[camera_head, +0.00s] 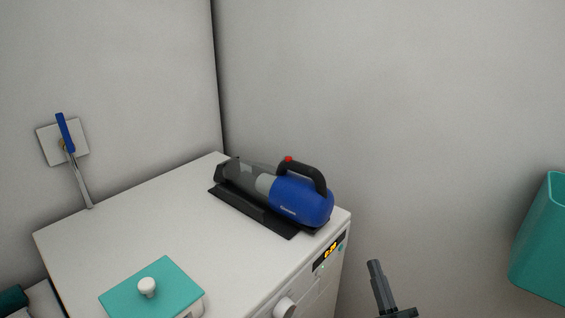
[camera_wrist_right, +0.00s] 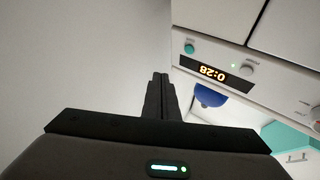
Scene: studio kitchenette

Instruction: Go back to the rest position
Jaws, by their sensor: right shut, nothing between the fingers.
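My right gripper (camera_head: 377,272) shows at the bottom of the head view, right of the white appliance, with clear space around its fingers. In the right wrist view its dark fingers (camera_wrist_right: 161,92) are closed together with nothing between them. They point along the grey wall, beside the appliance's front panel. My left gripper is not in view.
The white appliance (camera_head: 130,227) has a lit display (camera_head: 330,251). On top are a blue handheld vacuum (camera_head: 300,201) on a black base and a teal-lidded box (camera_head: 170,293). A teal bin (camera_head: 545,240) is at right.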

